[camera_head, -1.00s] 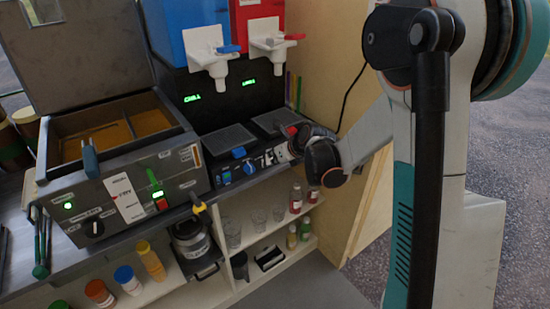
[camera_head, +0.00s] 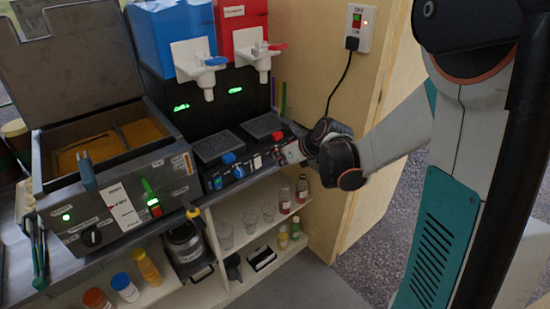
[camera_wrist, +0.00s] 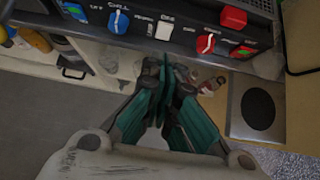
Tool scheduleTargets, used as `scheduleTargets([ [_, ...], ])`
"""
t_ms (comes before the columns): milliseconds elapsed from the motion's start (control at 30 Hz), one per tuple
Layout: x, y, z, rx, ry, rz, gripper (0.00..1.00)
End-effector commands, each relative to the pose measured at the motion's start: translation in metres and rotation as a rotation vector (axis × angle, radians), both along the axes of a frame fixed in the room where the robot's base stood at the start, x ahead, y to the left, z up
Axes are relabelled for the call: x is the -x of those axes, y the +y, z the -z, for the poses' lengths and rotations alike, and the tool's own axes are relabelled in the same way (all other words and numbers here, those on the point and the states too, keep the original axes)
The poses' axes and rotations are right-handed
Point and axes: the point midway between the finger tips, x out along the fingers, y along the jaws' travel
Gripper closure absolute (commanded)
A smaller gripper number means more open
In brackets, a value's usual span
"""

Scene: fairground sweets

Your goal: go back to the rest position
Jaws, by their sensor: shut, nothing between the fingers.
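My gripper (camera_wrist: 168,85) shows in the wrist view with its teal fingers together and nothing between them. It sits just below and in front of the slush machine's control panel (camera_wrist: 190,20), which has a blue knob (camera_wrist: 118,21), a white switch and red knobs (camera_wrist: 206,43). In the head view the wrist end of my arm (camera_head: 335,155) is at the right end of that panel, and the fingers are hard to make out there. Whether the fingers touch the panel cannot be told.
A fryer-like unit (camera_head: 125,205) with an open lid stands at left. Blue (camera_head: 172,35) and red (camera_head: 240,25) dispensers stand behind the panel. Shelves below hold glasses and bottles (camera_head: 284,200). A wooden side wall (camera_head: 310,60) carries a switch box (camera_head: 360,28). Pavement at right looks clear.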

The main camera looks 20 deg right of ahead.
Motion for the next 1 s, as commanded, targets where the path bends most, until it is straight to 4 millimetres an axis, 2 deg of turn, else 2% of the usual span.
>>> scheduleTargets([
  [133, 0.006, -0.002, -0.008, 0.0, 0.0, 0.001, 1.0],
  [733, 0.009, 0.0, -0.012, 0.017, -0.003, -0.02, 1.0],
  [867, 0.02, 0.016, -0.027, 0.118, -0.021, -0.142, 1.0],
  [1000, 0.046, 0.045, -0.055, 0.329, -0.068, -0.399, 1.0],
])
